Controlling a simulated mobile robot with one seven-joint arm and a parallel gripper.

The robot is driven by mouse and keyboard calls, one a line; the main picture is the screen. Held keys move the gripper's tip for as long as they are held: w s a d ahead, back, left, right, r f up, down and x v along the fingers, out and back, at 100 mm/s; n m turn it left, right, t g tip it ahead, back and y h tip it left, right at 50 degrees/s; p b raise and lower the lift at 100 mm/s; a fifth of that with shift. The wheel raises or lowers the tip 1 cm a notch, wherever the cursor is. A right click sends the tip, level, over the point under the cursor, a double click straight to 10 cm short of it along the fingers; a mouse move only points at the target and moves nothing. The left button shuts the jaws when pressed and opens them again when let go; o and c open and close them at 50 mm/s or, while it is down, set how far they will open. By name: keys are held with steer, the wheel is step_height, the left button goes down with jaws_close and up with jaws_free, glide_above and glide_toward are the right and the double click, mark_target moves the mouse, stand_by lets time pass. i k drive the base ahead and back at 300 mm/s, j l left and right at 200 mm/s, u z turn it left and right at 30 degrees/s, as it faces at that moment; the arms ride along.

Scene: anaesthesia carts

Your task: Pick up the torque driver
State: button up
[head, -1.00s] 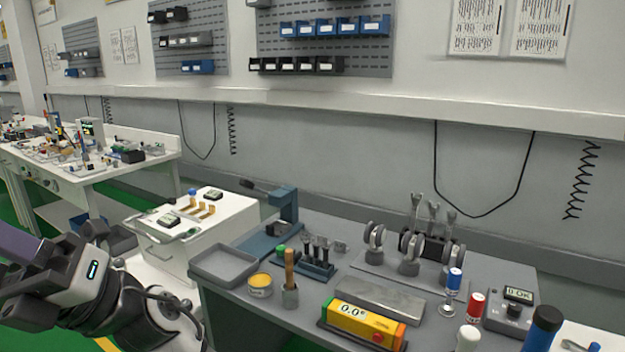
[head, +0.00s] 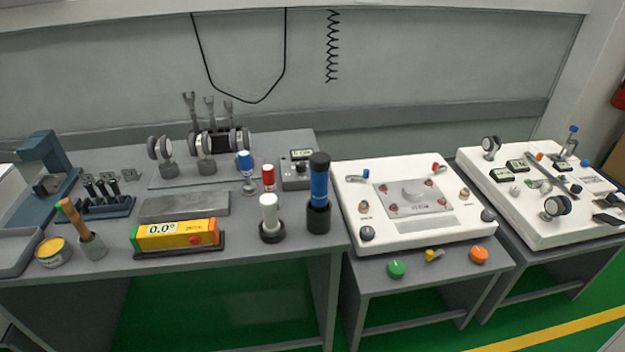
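A tall tool with a black top and blue body (head: 319,185) stands upright in a dark holder near the right end of the grey bench. It looks like the torque driver, but no label shows. Left of it, a white cylinder (head: 269,212) stands in a black base. Behind them are a blue-capped piece (head: 246,165) and a red-capped cylinder (head: 268,178). My gripper is not in the current head view, so its state is hidden.
The grey bench (head: 290,248) also carries an orange-yellow level (head: 178,236), a metal block (head: 184,206), a wooden-handled tool in a cup (head: 92,244), and a small display box (head: 296,175). A white panel unit (head: 440,230) stands close on the right.

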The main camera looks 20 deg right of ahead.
mark_target(319, 161)
steer(key=z, duration=1.35)
steer(key=i+l+u, duration=0.15)
steer(key=l+u, duration=0.15)
steer(key=l, duration=0.25)
